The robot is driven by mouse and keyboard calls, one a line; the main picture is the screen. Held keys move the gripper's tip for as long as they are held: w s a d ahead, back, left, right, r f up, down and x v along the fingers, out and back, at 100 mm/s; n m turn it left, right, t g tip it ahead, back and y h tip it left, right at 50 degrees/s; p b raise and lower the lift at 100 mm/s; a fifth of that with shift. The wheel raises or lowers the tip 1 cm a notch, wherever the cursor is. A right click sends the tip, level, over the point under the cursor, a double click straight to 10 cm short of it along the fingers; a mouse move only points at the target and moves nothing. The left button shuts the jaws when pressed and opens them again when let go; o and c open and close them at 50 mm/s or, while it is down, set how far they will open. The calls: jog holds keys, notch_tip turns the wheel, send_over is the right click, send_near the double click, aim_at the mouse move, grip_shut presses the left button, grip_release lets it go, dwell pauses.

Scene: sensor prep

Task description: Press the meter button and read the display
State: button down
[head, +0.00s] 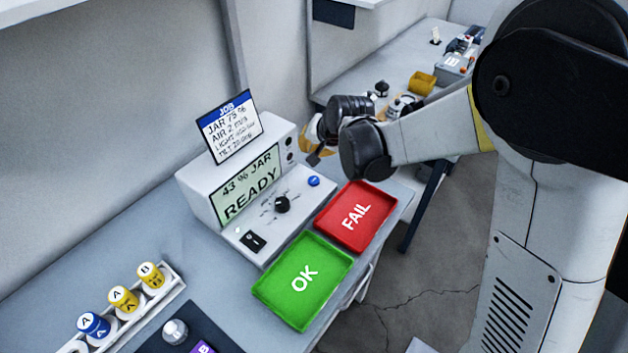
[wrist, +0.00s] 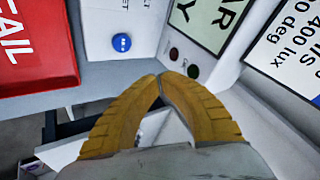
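The meter (head: 200,195) is a white box on the bench. Its pale green display (head: 248,187) reads "43 % JAR READY"; part of it shows sideways in the wrist view (wrist: 212,18). The small blue button (head: 314,181) is on the sloped front panel, right of a black knob (head: 282,204). The button also shows in the wrist view (wrist: 122,42). My gripper (head: 313,158) is above and behind the button, near the meter's right end, not touching the button. In the wrist view its yellow fingers (wrist: 160,80) meet at the tips with nothing seen between them.
A job card (head: 230,127) stands on the meter. A green OK tray (head: 285,302) and a red FAIL tray (head: 372,199) lie in front. A rack (head: 172,290) with labelled jars is at lower left. A second bench (head: 345,80) stands behind my arm.

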aim_at(311, 178)
jog(key=shift+f+b, duration=2.8)
jog(key=shift+f, duration=1.2)
jog(key=shift+f+b, duration=0.4)
jog(key=shift+f+b, duration=0.4)
jog(key=shift+f, duration=0.1)
jog(key=shift+r, duration=0.1)
jog(key=shift+r+p, duration=0.65)
jog(key=shift+r, duration=0.2)
jog(key=shift+r, duration=0.1)
jog(key=shift+r+p, duration=1.75)
jog(key=shift+r, duration=0.65)
